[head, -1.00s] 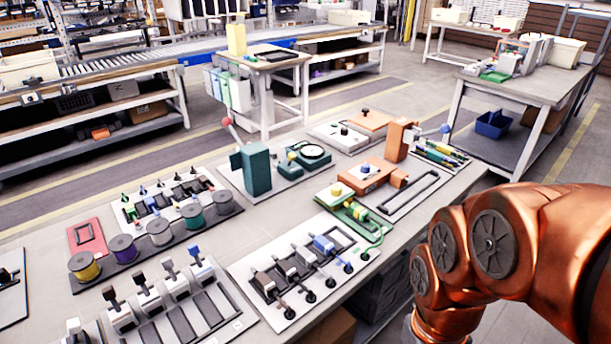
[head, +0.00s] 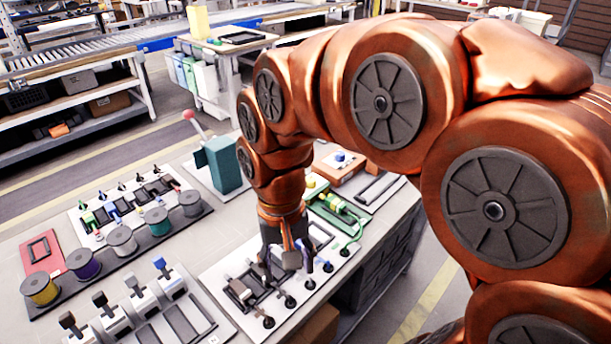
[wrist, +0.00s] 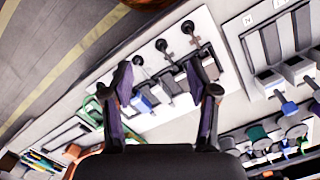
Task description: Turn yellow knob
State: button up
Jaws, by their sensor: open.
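A yellow knob (head: 311,182) sits on the green device (head: 335,212) on the table, just right of my wrist in the head view. My gripper (head: 285,262) hangs pointing down over the white panel with several levers, nearer the front than the knob. In the wrist view my gripper (wrist: 162,80) has its two dark fingers spread, with lever parts of the panel seen between them. I see nothing held. Part of the green device (wrist: 90,106) shows left of the fingers in the wrist view; I cannot make out the knob there.
The white lever panel (head: 211,271) lies under my gripper, with black round knobs (head: 290,301) along its edge. A teal block (head: 222,163) stands left of my arm. An orange device (head: 335,172) with a blue knob is behind the green one. Spools (head: 83,264) line the left.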

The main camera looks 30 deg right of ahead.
jog(key=w+d+r+m, duration=0.25)
jog(key=w+m, duration=0.25)
jog(key=w, duration=0.6)
jog(key=m+t, duration=0.1)
jog(key=m, duration=1.5)
send_over(310, 178)
jog(key=f, duration=0.4)
jog(key=shift+a+f, duration=0.25)
jog(key=shift+f, duration=0.1)
jog(key=shift+w+d+f, duration=0.1)
jog(key=shift+d+f, duration=0.1)
jog(key=shift+d, duration=0.1)
jog(key=shift+a+f+p, duration=0.1)
jog(key=shift+f+p, duration=0.3)
jog(key=shift+f, duration=3.4)
jog(key=shift+c, duration=0.2)
